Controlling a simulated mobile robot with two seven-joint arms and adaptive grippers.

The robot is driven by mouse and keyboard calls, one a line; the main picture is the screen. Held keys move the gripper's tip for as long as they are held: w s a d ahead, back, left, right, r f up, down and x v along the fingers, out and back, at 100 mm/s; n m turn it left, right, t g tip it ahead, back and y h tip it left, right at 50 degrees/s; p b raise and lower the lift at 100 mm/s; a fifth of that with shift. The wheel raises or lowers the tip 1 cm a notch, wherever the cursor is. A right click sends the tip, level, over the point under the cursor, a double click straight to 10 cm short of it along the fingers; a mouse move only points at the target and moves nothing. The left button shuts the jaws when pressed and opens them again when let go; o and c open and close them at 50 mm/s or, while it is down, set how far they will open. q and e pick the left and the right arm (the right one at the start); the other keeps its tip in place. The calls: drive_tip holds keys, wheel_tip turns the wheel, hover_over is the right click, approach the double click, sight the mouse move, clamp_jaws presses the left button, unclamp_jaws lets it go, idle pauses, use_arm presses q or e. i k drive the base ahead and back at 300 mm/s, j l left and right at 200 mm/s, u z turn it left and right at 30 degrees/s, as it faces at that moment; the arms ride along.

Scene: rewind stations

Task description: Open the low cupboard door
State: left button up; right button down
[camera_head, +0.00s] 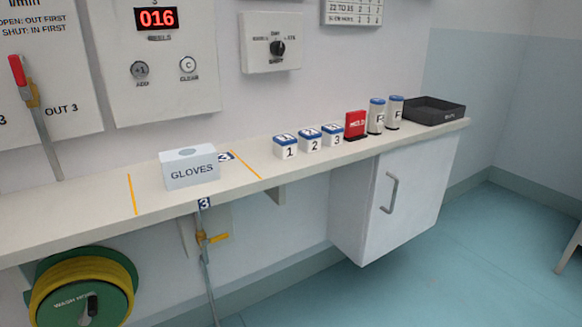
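The low cupboard (350,206) is a white box fixed under the right part of the counter. Its door (412,197) faces right in the picture and looks shut. A grey vertical bar handle (390,193) sits near the door's left edge. Neither of my grippers shows in the head view, so I cannot see where they are or what they hold.
The counter (90,211) carries a GLOVES box (191,170), numbered boxes, a red box (355,123), two canisters and a dark tray (434,111). A hose reel (82,290) and a pipe with a yellow valve (211,239) are below. Blue floor (490,240) before the door is clear.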

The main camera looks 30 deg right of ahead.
sight(410, 182)
drive_tip(key=z, duration=1.75)
